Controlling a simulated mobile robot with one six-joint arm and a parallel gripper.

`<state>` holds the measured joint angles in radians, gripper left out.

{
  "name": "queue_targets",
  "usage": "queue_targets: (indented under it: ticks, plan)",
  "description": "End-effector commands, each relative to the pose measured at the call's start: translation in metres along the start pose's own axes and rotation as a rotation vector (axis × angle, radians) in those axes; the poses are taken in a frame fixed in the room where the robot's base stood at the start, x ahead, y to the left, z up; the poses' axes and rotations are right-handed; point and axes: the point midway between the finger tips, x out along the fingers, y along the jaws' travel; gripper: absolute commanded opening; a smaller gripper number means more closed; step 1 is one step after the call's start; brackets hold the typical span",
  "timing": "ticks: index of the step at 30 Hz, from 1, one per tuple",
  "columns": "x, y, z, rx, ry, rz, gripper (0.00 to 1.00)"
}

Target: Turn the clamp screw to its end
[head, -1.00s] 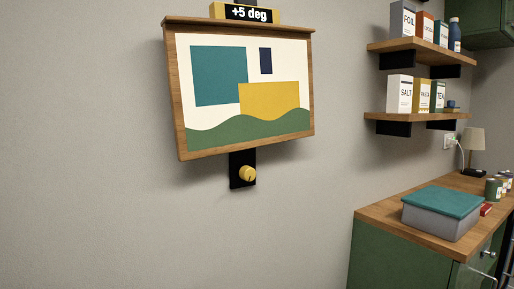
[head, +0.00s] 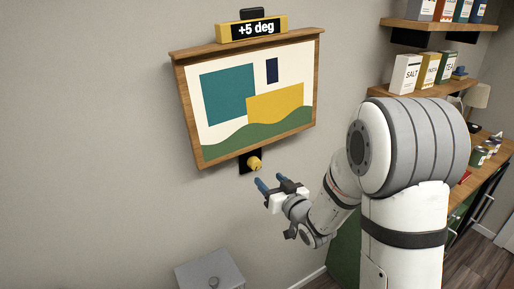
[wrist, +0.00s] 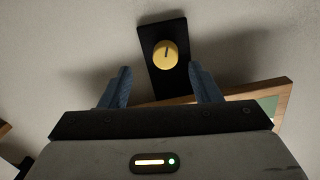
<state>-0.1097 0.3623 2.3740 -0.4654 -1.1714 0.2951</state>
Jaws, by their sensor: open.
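The clamp screw is a round yellow knob (head: 254,163) on a black plate (head: 243,167) below the framed picture (head: 250,95). In the wrist view the knob (wrist: 165,54) faces me with a dark line upright on it, and the black plate (wrist: 152,27) surrounds it. My gripper (head: 269,184) is open and empty, just below and right of the knob in the head view. In the wrist view its blue fingers (wrist: 160,80) stand apart, with the knob beyond and between them, apart from both. The picture hangs tilted, and a yellow sign (head: 252,30) above it reads "+5 deg".
Shelves (head: 440,25) with boxes are at the upper right. A wooden counter (head: 470,195) is partly hidden behind my arm. A grey cabinet (head: 210,272) stands at the bottom centre. The wall left of the picture is clear.

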Motion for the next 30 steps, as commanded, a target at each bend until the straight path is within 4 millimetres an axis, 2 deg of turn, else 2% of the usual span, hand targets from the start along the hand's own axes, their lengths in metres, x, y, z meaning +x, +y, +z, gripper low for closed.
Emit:
queue_targets:
  ticks: [1, 5, 18, 22, 30]
  plan:
    - [0.001, -0.003, -0.007, 0.004, 0.012, -0.012, 0.57]
    - [0.009, -0.006, -0.011, 0.008, 0.030, -0.026, 0.57]
    - [0.071, -0.008, -0.012, 0.007, 0.030, -0.026, 0.57]
    - [0.079, -0.008, -0.011, 0.007, 0.029, -0.025, 0.57]
    - [0.080, -0.008, -0.011, 0.007, 0.030, -0.025, 0.56]
